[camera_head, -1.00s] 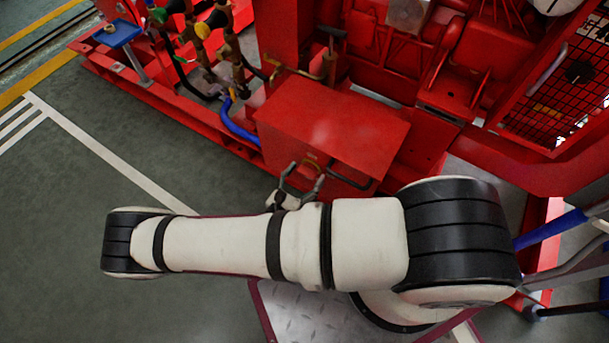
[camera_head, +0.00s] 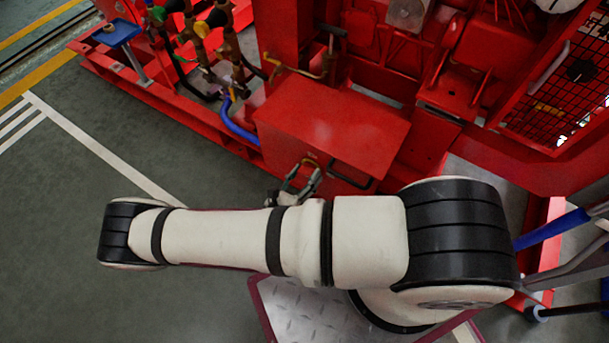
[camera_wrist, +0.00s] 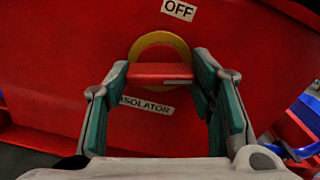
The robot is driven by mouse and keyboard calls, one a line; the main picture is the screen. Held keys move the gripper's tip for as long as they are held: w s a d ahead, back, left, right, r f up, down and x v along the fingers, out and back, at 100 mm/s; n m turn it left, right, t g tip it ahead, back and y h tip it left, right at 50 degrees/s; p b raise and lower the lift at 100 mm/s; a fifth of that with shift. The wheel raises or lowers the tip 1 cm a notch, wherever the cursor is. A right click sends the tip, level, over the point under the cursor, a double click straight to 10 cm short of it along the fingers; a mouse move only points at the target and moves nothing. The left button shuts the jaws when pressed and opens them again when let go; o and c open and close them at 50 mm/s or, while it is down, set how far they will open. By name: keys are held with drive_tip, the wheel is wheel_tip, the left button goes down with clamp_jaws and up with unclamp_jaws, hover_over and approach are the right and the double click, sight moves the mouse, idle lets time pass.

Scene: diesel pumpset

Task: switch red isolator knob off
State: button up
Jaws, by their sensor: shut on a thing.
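The red isolator knob (camera_wrist: 160,72) shows in the wrist view as a red bar across a yellow ring (camera_wrist: 160,42), on a red panel. It lies level in that picture. A white OFF label (camera_wrist: 180,9) is above the ring and an ISOLATOR label (camera_wrist: 148,105) is below it, partly hidden by a finger. My gripper (camera_wrist: 160,78) has a finger at each end of the bar and is shut on it. In the head view my gripper (camera_head: 302,178) is at the front of the red box, and the knob is mostly hidden there.
The red box (camera_head: 330,120) has a dark handle (camera_head: 350,181) right of my gripper. Pipes with coloured valves (camera_head: 205,40) and a blue hose (camera_head: 238,125) stand to the left. Open green floor (camera_head: 90,200) lies at left.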

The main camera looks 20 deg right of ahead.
drive_tip(key=n+b, duration=0.1)
drive_tip(key=n, duration=0.6)
drive_tip(key=n+b, duration=0.1)
drive_tip(key=n, duration=0.5)
drive_tip(key=shift+n+b, duration=0.3)
drive_tip(key=shift+n, duration=0.1)
idle(0.3)
drive_tip(key=o, duration=1.2)
drive_tip(key=shift+c, duration=0.2)
drive_tip(key=v, duration=1.2)
